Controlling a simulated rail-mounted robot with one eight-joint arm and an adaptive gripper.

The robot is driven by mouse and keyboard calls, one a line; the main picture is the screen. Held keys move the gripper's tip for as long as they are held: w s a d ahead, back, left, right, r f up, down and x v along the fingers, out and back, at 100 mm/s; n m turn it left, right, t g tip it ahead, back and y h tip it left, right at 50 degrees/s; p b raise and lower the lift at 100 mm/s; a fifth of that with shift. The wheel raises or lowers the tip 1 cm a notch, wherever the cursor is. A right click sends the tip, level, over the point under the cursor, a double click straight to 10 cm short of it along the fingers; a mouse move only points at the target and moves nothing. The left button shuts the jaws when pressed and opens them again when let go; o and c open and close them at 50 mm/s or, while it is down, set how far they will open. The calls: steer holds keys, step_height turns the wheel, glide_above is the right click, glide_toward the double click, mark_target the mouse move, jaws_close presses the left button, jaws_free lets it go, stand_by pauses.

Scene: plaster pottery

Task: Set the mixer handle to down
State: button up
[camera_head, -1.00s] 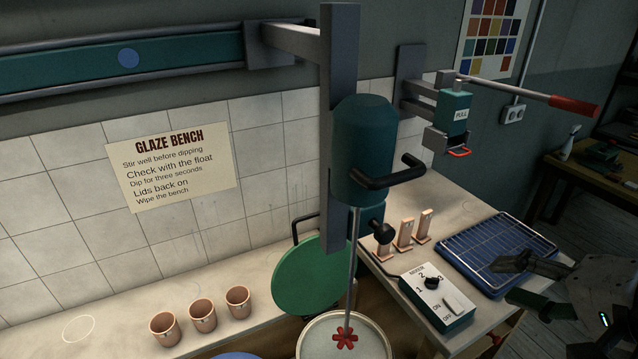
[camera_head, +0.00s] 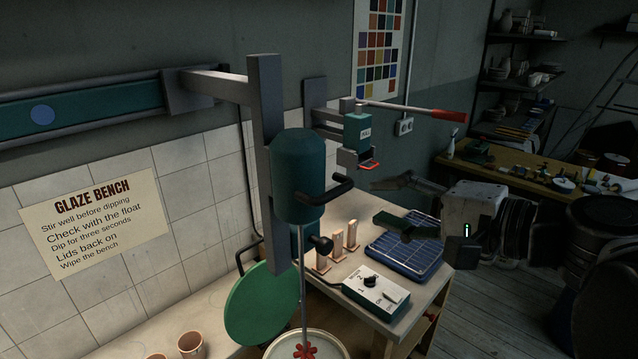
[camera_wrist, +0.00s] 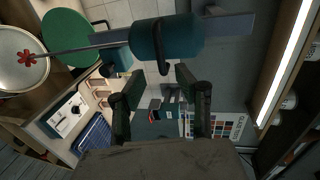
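The mixer is a teal motor (camera_head: 297,175) on a grey wall bracket, with a thin shaft down to a red paddle (camera_head: 305,350) at a pale bucket (camera_head: 332,347). Its black bar handle (camera_head: 335,191) sticks out from the motor's lower right side. My gripper (camera_head: 385,203) is to the right of the handle, apart from it, with its fingers spread and nothing between them. In the wrist view the motor (camera_wrist: 170,38) lies sideways beyond the open fingers of my gripper (camera_wrist: 155,85).
A second wall device with a red-tipped lever (camera_head: 448,115) stands behind the handle. Below are a mixer switch box (camera_head: 376,292), a blue rack (camera_head: 385,255), small upright tiles (camera_head: 337,240) and a green lid (camera_head: 262,305). The air between handle and gripper looks clear.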

mark_target(338, 194)
steer(key=shift+x, duration=5.05)
steer(key=shift+c, duration=0.3)
jaws_close()
